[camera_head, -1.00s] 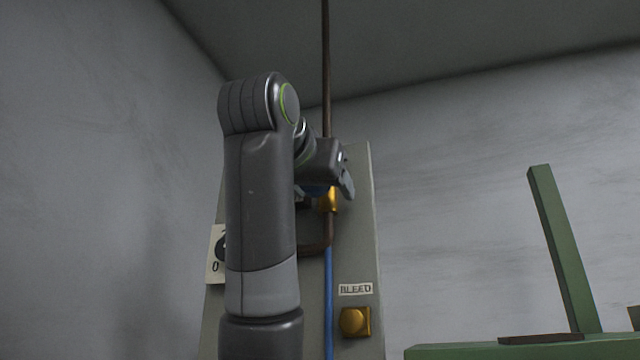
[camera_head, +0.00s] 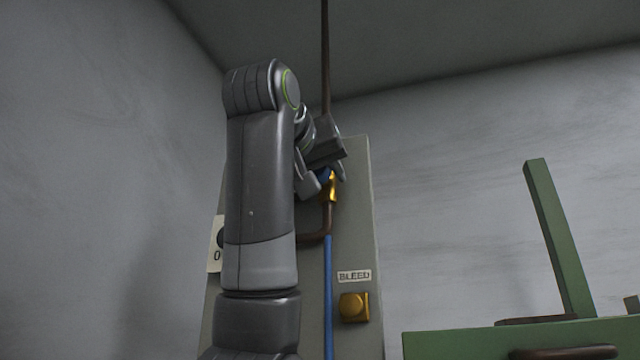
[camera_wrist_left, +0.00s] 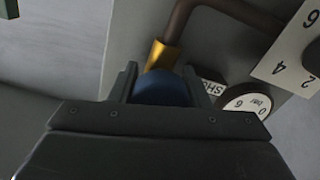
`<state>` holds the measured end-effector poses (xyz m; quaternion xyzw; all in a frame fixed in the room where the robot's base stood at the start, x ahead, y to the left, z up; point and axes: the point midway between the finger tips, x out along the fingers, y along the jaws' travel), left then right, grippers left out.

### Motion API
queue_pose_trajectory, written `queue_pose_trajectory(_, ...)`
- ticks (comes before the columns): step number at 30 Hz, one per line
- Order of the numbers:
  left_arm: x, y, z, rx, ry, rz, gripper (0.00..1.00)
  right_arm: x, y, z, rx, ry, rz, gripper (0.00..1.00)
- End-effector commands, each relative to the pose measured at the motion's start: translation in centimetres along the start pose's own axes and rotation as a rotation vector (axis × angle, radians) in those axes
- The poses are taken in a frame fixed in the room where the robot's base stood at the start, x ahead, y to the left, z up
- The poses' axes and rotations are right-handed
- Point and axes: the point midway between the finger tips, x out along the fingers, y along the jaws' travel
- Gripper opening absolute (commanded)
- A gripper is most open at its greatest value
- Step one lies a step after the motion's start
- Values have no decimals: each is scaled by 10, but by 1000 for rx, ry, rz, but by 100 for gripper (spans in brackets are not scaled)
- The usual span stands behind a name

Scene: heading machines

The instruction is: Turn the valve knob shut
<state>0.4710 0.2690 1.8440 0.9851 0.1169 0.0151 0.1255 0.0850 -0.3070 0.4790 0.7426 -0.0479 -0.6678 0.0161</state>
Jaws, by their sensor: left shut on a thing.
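The valve knob is blue; it shows in the left wrist view (camera_wrist_left: 162,88) between the two fingers, and only a sliver of it (camera_head: 324,174) shows in the head view. My left gripper (camera_head: 322,184) is at the knob, in front of the upper panel, and is shut on it; its fingers also show in the left wrist view (camera_wrist_left: 160,84), one on each side of the knob. The brass valve body (camera_head: 332,188) sits beside the knob on the pipe. My arm hides part of the panel. My right gripper is not in view.
The grey panel (camera_head: 355,220) carries a brown pipe, a blue pipe (camera_head: 328,290), a BLEED label (camera_head: 354,276) and a brass knob (camera_head: 353,307) below it. A round gauge (camera_wrist_left: 247,103) is close to the fingers in the wrist view. A green frame (camera_head: 560,240) stands at right.

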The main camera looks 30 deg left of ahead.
Motion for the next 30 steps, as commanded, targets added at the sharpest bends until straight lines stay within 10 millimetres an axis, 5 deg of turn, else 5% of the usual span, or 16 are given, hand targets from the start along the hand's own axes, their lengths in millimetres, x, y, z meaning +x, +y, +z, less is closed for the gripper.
queue_pose_trajectory(12, 0, 0, 0, -47, 0, 1, 20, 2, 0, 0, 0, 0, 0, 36)
queue_pose_trajectory(13, 0, 0, 0, -47, 0, 1, 44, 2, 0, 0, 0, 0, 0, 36)
queue_pose_trajectory(18, 0, 0, 0, -47, 0, 1, 64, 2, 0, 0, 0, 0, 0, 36)
queue_pose_trajectory(30, -11, 0, 1, -46, 1, 2, 64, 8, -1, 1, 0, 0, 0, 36)
